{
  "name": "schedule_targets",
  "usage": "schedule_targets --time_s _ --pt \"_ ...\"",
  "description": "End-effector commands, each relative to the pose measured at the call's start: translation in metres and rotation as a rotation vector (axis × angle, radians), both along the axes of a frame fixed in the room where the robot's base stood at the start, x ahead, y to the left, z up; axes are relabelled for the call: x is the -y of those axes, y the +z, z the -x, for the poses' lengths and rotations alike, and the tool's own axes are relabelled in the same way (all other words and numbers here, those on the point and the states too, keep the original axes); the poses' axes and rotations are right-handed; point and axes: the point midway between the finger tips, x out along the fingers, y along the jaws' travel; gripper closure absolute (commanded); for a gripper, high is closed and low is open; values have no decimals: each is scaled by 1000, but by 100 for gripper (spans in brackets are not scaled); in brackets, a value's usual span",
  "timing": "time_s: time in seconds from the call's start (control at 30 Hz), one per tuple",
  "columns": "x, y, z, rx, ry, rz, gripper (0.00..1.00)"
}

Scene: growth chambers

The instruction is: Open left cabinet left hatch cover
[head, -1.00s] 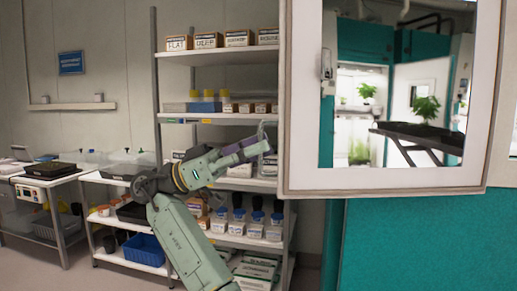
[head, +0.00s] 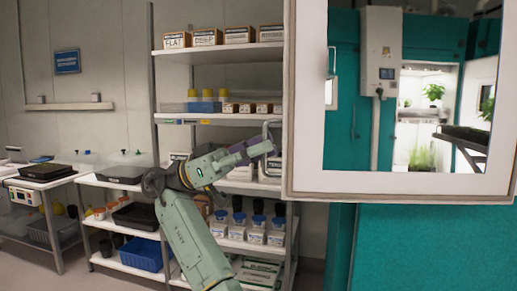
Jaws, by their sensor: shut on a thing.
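The hatch cover (head: 304,110) is a large white-framed panel with a window, filling the upper right of the head view. It stands out in front of the teal cabinet (head: 430,240). A pale bar handle (head: 265,128) sticks out at its left edge. My gripper (head: 268,148) is at this handle and shut on it, with the arm reaching up from the lower middle. The fingertips are small, so the exact contact is hard to see.
A white shelf rack (head: 225,120) with boxes and blue-capped bottles stands close behind my arm. A side table (head: 45,180) and a blue bin (head: 143,252) are at the left. Teal chambers with plants (head: 433,93) show through the window.

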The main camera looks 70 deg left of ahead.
Motion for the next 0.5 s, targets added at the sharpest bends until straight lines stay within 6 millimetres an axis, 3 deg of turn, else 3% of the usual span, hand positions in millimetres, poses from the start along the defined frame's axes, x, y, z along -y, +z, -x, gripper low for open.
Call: schedule_targets --time_s 0.23,0.27,0.3,0.5 --pt "1 -1 -4 -8 -5 -4 100" --pt "1 -1 -4 -8 -5 -4 91" --pt "1 -1 -4 -7 -5 -3 88" --pt "0 -1 -2 -5 -3 -2 83"
